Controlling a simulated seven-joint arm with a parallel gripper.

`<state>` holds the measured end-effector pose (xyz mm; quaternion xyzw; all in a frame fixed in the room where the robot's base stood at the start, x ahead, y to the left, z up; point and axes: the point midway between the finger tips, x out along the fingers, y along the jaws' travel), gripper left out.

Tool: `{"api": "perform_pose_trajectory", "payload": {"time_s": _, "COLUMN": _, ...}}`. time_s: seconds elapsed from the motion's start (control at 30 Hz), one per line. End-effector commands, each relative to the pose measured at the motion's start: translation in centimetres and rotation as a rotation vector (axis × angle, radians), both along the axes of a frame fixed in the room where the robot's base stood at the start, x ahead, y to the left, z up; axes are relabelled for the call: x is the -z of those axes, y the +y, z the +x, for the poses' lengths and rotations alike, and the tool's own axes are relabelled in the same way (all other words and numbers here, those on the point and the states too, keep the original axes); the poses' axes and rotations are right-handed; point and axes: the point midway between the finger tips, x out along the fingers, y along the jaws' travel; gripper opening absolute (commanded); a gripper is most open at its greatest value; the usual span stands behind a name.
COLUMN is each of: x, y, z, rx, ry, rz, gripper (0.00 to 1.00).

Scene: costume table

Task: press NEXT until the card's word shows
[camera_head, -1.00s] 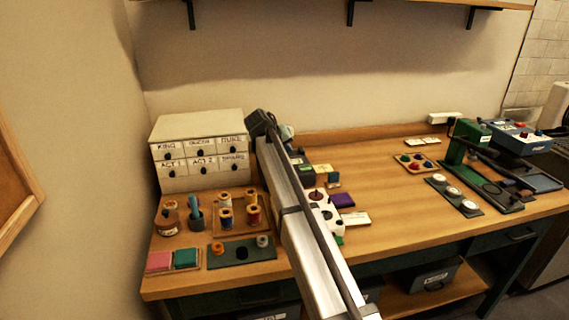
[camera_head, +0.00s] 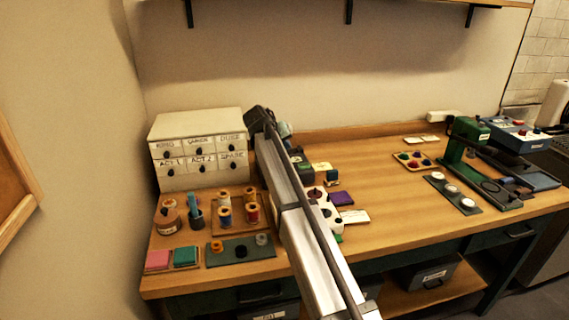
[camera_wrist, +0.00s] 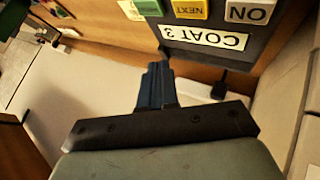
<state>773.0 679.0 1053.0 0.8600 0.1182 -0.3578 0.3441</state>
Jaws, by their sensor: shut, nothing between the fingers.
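A dark panel (camera_wrist: 225,68) shows upside down in the wrist view. It bears a yellow NEXT button (camera_wrist: 190,8), a white ON button (camera_wrist: 248,11), a green button (camera_wrist: 131,9) and a white label (camera_wrist: 205,38) that appears to read "COAT 3". My gripper (camera_wrist: 158,68) is shut and empty, its dark blue fingers pointing toward the panel, below the NEXT button in the picture. I cannot tell whether they touch the panel. In the head view my arm hides much of this area.
A white drawer cabinet (camera_head: 200,150) stands at the left with thread spools (camera_head: 225,215) in front. A white device (camera_head: 328,205) and a purple block (camera_head: 341,198) lie right of my arm. A green press (camera_head: 466,140) stands farther right. The central table top is mostly clear.

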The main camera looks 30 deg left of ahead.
Motion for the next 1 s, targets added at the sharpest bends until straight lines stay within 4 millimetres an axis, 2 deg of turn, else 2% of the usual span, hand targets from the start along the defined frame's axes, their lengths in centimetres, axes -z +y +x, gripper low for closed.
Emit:
{"api": "perform_pose_trajectory", "payload": {"time_s": 0.13, "x": -2.2, "y": 0.1, "z": 0.1, "rx": 0.000, "ry": -0.002, "rz": 0.002, "gripper": 0.00}}
{"api": "perform_pose_trajectory", "payload": {"time_s": 0.27, "x": -3.4, "y": 0.0, "z": 0.0, "rx": -0.001, "ry": -0.001, "rz": 0.000, "gripper": 0.00}}
{"api": "perform_pose_trajectory", "payload": {"time_s": 0.67, "x": -3.1, "y": 0.0, "z": 0.0, "rx": -0.001, "ry": 0.000, "rz": -0.001, "gripper": 0.00}}
{"api": "perform_pose_trajectory", "payload": {"time_s": 1.0, "x": -0.8, "y": 0.0, "z": 0.0, "rx": 0.000, "ry": 0.000, "rz": 0.000, "gripper": 0.00}}
